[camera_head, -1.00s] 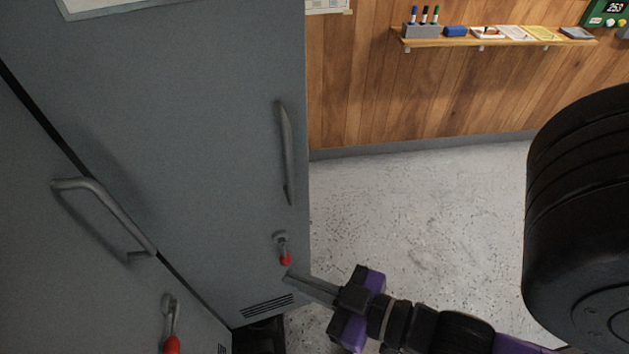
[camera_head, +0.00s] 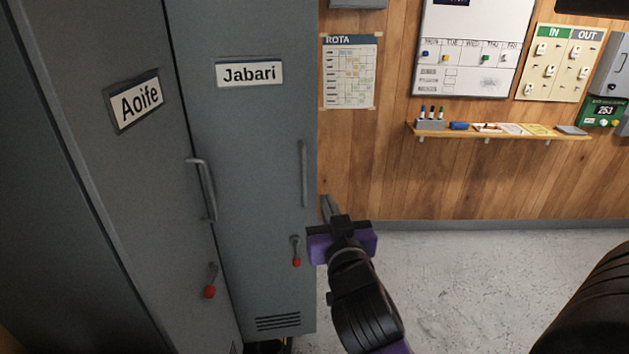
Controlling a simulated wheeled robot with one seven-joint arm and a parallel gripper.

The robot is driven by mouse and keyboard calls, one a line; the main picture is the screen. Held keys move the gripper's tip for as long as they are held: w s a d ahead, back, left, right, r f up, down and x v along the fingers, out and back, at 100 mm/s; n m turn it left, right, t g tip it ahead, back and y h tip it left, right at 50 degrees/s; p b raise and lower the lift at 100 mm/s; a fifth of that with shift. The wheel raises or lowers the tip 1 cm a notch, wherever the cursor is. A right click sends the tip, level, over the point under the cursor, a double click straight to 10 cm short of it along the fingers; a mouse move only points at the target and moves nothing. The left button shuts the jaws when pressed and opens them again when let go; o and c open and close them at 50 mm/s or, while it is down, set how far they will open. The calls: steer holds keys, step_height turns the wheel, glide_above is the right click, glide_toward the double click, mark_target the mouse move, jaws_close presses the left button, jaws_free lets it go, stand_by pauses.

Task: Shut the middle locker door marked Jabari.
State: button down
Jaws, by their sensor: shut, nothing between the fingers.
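The grey locker door marked Jabari (camera_head: 250,130) fills the left centre of the view. It has an upright bar handle (camera_head: 304,173) near its right edge, with a small red-tipped latch (camera_head: 296,252) below. The door faces a different way from the Aoife door and appears to stand open; how far, I cannot tell. My gripper (camera_head: 327,208) is shut and empty, just right of the door's free edge at about handle height. Its fingertips look close to that edge; I cannot tell whether they touch. The locker's inside is hidden.
The grey Aoife door (camera_head: 130,180) stands at the left, its handle (camera_head: 204,188) beside the Jabari door. A wood-panelled wall holds a rota sheet (camera_head: 349,72), whiteboard (camera_head: 466,75) and narrow shelf (camera_head: 500,134). The speckled floor (camera_head: 480,280) is clear at the right.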

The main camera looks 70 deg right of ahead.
mark_target(313, 165)
steer(key=b+x, duration=0.2)
steer(key=x, duration=1)
steer(key=shift+w+d+r, duration=0.1)
steer(key=shift+w+d, duration=0.5)
steer(key=shift+d, duration=0.2)
